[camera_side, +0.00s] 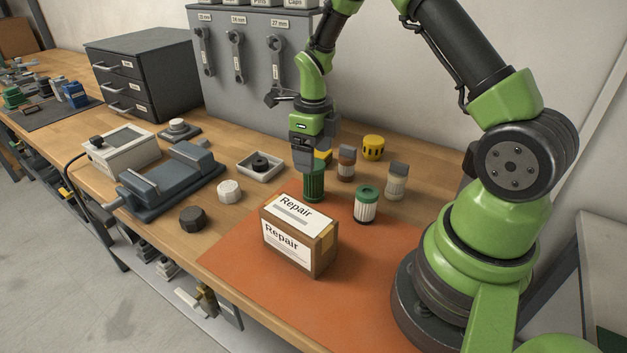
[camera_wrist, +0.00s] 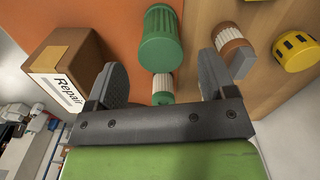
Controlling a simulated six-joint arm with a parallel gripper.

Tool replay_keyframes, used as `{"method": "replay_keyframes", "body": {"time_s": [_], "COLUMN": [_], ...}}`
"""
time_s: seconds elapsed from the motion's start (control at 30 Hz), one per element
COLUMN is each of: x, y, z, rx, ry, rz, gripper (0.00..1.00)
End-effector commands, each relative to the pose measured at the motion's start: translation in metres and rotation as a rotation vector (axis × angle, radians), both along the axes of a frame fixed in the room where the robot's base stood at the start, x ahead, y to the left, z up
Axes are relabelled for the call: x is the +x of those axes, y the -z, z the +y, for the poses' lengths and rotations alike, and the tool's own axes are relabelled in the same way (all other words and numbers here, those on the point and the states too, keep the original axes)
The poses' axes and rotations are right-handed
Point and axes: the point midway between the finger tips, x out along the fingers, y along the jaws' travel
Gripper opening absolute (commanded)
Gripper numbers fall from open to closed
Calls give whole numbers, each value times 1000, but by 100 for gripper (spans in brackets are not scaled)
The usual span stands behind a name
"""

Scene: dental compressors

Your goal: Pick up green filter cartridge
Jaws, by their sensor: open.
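The green filter cartridge (camera_side: 314,184) is dark green, ribbed and upright on the bench, behind the Repair box. My gripper (camera_side: 309,163) is directly above it in the side view, pointing down. In the wrist view the cartridge (camera_wrist: 161,42) shows beyond the fingers, toward the top of the picture. My gripper (camera_wrist: 166,80) is open and empty there, with one finger at each side. A white ribbed cartridge with a green cap (camera_side: 366,205) stands apart to the right; the wrist view also shows a white cartridge with a green end (camera_wrist: 163,87). Contact with the cartridge cannot be told.
The Repair box (camera_side: 299,240) stands on the orange mat (camera_side: 350,285), close in front. A brown cartridge (camera_side: 346,163), a grey-capped one (camera_side: 396,181) and a yellow cap (camera_side: 373,148) stand behind. A white tray (camera_side: 260,165) lies left.

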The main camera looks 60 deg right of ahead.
Motion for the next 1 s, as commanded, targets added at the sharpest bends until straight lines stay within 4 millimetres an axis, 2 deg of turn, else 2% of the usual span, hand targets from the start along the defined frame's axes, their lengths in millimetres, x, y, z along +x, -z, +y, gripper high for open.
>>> {"method": "replay_keyframes", "body": {"time_s": [0.17, 0.43, 0.73, 0.77, 0.97, 1.0], "x": [-1, -1, 0, 0, 0, 0], "y": [15, 54, 59, 59, 59, 59], "z": [0, 0, 0, 0, 0, 0], "rx": [1, 2, 0, 0, 0, 0], "ry": [-1, -2, -2, -2, -2, -2], "rz": [2, 2, -1, -1, -1, -1], "gripper": [77, 77, 77, 72, 26, 23]}}
